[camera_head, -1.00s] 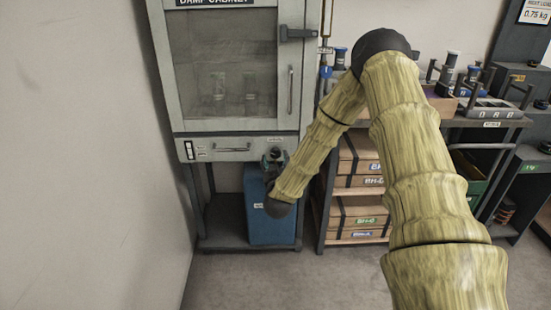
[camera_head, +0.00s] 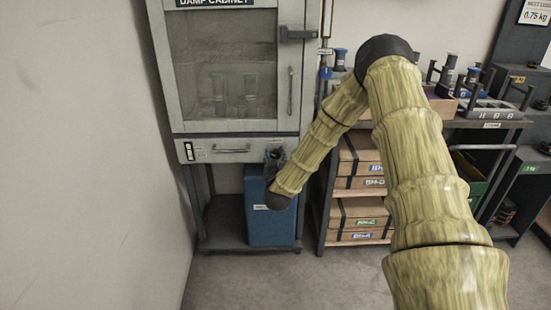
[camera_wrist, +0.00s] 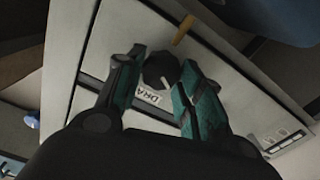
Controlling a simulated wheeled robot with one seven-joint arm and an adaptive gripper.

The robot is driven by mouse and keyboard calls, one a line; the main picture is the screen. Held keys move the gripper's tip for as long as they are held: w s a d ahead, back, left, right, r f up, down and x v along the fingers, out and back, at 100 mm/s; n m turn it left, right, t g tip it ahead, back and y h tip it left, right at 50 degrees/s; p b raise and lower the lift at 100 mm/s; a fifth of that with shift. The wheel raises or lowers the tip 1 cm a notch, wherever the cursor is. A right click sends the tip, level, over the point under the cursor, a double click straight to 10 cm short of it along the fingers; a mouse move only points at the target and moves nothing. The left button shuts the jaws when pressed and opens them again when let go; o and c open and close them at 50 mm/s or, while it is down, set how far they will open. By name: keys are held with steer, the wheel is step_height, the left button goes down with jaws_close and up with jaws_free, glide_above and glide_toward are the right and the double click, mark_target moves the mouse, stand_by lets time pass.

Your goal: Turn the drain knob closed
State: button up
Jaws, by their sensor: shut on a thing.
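The drain knob (camera_wrist: 160,69) is round and black with a pale pointer mark, on the pale front panel of the damp cabinet (camera_head: 183,80). A white drain label (camera_wrist: 148,96) sits beside it in the wrist view. My gripper (camera_wrist: 161,66) has its teal-padded fingers on either side of the knob and is shut on it. In the head view my gripper (camera_head: 274,158) is at the right end of the cabinet's lower panel, where it and my arm hide the knob.
A blue bin (camera_head: 268,225) stands on the low shelf below the cabinet. To the right, a rack (camera_head: 322,215) holds several cartons. A bare wall (camera_head: 90,150) fills the left.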

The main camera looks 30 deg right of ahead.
steer(key=shift+m, duration=0.3)
steer(key=m, duration=0.5)
steer(key=shift+d+m, duration=0.1)
steer(key=shift+m, duration=0.3)
steer(key=m+b, duration=0.1)
steer(key=m, duration=0.4)
steer(key=shift+s, duration=0.1)
steer(key=shift+d+m, duration=0.1)
steer(key=shift+m, duration=0.2)
steer(key=o, duration=1)
steer(key=v, duration=1.2)
steer(key=shift+f, duration=0.1)
